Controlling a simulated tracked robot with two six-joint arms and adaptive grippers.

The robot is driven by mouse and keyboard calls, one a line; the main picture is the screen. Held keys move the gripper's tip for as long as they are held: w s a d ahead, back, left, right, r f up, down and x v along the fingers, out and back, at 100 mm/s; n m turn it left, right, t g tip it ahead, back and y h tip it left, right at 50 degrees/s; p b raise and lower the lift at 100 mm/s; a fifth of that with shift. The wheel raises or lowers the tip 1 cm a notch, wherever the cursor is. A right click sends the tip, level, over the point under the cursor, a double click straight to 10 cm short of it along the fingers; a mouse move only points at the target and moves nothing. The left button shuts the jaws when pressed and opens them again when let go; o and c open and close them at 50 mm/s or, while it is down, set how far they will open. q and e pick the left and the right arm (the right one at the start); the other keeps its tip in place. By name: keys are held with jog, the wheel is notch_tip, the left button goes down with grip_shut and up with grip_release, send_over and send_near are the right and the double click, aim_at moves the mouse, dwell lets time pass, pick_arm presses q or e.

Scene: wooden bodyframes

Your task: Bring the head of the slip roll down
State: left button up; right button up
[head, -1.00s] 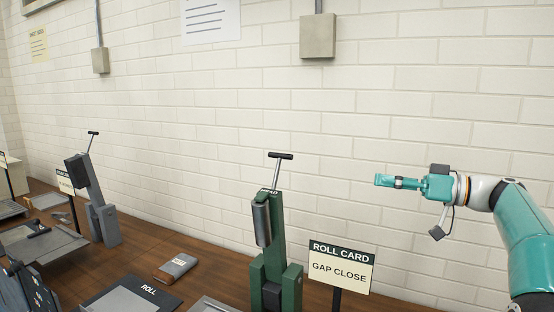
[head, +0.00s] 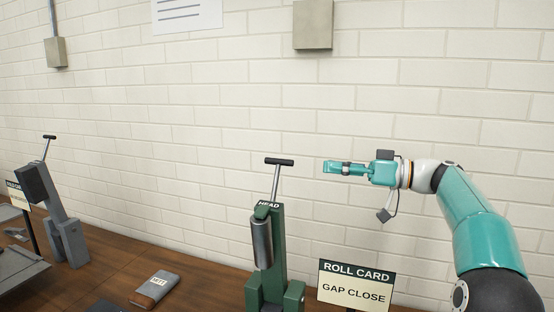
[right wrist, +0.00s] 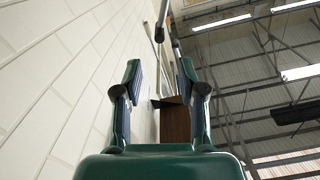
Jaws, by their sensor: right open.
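The slip roll (head: 277,262) is a green upright machine with a silver roller on its front. Its green head (head: 268,208), marked HEAD, is at the top of the post. A thin rod rises from it, leaning slightly right, to a black T-handle (head: 279,162). My right gripper (head: 327,168) points left, at about the handle's height in the picture, with a small gap between them. In the right wrist view my right gripper (right wrist: 160,68) has its two fingers apart with nothing between the tips. A rod and dark bar show beyond them at the top. My left gripper is not in view.
A sign (head: 355,284) reading ROLL CARD, GAP CLOSE stands right of the slip roll, below my right arm. A grey machine (head: 55,220) with its own T-handle stands left. A brick wall is behind.

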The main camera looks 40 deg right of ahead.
aim_at(277, 161)
jog(key=p+x, duration=0.4)
jog(key=x, duration=1)
grip_shut()
jog(key=shift+d, duration=0.1)
